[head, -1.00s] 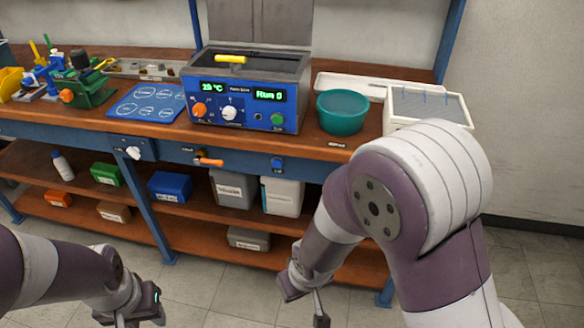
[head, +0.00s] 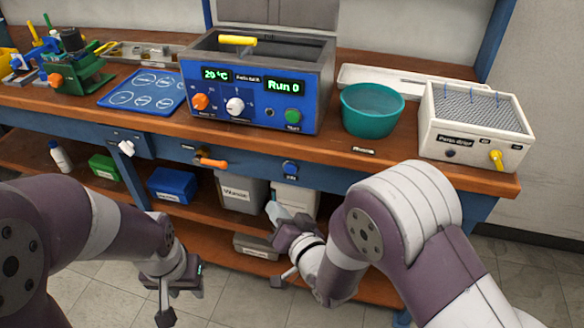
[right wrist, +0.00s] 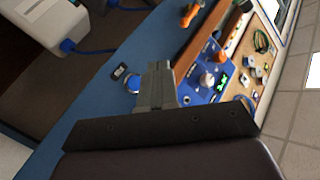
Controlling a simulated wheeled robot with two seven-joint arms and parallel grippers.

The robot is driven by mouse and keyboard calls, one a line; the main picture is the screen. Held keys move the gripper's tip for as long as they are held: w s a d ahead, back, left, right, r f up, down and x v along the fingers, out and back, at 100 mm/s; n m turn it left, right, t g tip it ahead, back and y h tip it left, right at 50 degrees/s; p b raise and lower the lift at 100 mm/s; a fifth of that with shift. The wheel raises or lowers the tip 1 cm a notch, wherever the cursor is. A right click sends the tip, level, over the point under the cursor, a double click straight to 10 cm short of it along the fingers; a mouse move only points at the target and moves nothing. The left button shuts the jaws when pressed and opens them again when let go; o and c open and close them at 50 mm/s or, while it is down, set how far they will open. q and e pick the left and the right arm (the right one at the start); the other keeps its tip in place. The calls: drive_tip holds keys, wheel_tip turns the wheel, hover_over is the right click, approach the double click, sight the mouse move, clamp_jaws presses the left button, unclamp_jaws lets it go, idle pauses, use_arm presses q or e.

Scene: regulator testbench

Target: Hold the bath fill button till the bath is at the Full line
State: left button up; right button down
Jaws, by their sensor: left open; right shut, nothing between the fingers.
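The bath (head: 255,85) is a blue-fronted tank on the bench. Its displays read 29 °C and Run 0. The water level and a Full line cannot be made out. A round blue button (head: 290,168) sits on the bench's front rail below the bath, with a small label; it also shows in the right wrist view (right wrist: 133,83). My right gripper (head: 276,212) is shut and empty, below and in front of the button, apart from it. Its fingers also show in the right wrist view (right wrist: 158,82). My left gripper (head: 190,278) is low at the left, away from the bench; its fingers are hard to see.
An orange handle (head: 212,163) and a white knob (head: 127,148) stick out from the front rail. A teal bowl (head: 371,112) and a white box with a yellow tap (head: 475,130) stand right of the bath.

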sight(290, 169)
drive_tip(key=w+d, duration=0.2)
drive_tip(key=w, duration=0.6)
drive_tip(key=shift+w+d+b, duration=0.2)
drive_tip(key=shift+d+b, duration=0.15)
drive_tip(key=shift+b, duration=0.1)
idle(1.8)
drive_tip(key=shift+w+d, duration=0.15)
drive_tip(key=shift+w, duration=0.25)
drive_tip(key=shift+w+d, duration=0.15)
drive_tip(key=shift+w, duration=0.3)
idle(4.1)
